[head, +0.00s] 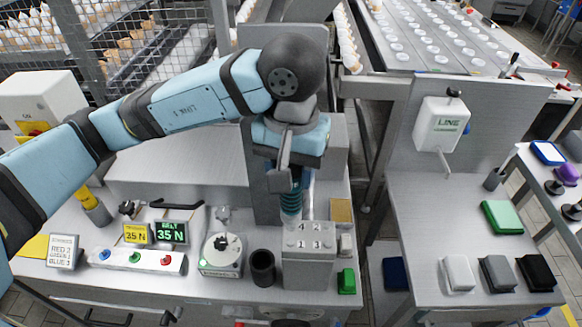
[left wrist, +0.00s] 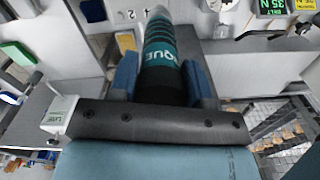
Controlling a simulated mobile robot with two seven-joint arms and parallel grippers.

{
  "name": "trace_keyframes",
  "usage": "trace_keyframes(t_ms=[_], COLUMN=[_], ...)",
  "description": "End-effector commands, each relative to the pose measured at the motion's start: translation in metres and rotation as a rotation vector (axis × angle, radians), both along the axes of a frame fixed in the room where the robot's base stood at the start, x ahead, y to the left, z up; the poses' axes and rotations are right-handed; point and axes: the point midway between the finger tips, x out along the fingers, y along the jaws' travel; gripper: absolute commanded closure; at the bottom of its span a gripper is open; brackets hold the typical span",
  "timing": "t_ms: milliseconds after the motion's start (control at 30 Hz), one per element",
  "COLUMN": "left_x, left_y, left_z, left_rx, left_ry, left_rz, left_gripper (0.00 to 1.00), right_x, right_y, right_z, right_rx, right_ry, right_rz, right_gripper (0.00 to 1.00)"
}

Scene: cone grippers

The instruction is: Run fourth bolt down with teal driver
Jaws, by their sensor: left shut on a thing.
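My left gripper (head: 288,172) is shut on the teal driver (head: 291,198), which hangs upright with its pale lower end down. In the left wrist view the teal driver (left wrist: 162,55) sits between two blue finger pads, with part of a word showing on its dark band. The driver's lower end is at the back left of the grey bolt block (head: 308,268), close to the number 4. The block's top bears the numbers 4, 2, 1 and 3. The fourth bolt is hidden behind the driver's end, so I cannot tell whether they touch. My right gripper is in neither view.
Left of the block stand a dark cup (head: 262,268), a round dial gauge (head: 221,256) and a green display reading 35 N (head: 172,232). A green block (head: 346,281) lies at its right. A second bench (head: 425,225) stands further right, across a gap.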

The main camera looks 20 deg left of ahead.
Motion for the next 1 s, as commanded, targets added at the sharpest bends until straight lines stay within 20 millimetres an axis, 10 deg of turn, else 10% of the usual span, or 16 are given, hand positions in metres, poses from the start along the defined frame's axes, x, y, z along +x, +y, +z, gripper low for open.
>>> trace_keyframes(t_ms=[1000], left_x=[-0.001], left_y=[0.000], left_z=[-0.004], left_rx=[0.004], left_ry=[0.006], left_rz=[-0.001], left_gripper=[0.84], right_x=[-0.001], right_y=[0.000], right_z=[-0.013], right_rx=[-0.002], right_ry=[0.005], right_rz=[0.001], right_gripper=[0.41])
